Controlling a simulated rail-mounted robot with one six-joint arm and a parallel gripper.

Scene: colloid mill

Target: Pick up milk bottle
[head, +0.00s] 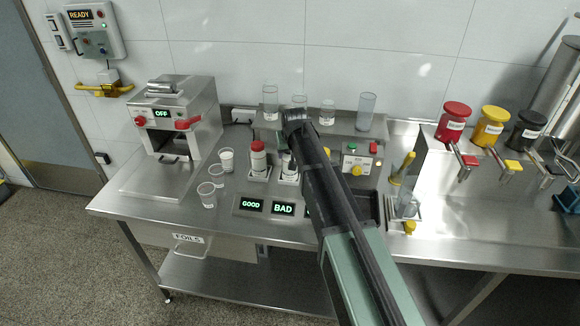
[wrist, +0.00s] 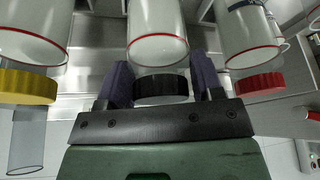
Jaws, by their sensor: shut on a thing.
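Three white bottles with red rings show in the wrist view: one with a black cap (wrist: 162,90), one with a yellow cap (wrist: 27,87) and one with a red cap (wrist: 258,84). My gripper (wrist: 163,68) is shut on the black-capped bottle (wrist: 157,30), with one dark finger on each side just beyond the cap. In the head view, the red-capped bottle (head: 258,157) stands in a holder. To its right, a partly hidden bottle (head: 288,163) stands below my wrist, which covers its top. I cannot read which bottle is labelled milk.
Clear cups (head: 207,195) stand at the front left of the steel bench. Clear beakers (head: 367,111) line the back shelf. GOOD and BAD displays (head: 267,207) lie in front of the bottles. A steel machine (head: 175,118) is left; red, yellow and black jars (head: 491,127) stand right.

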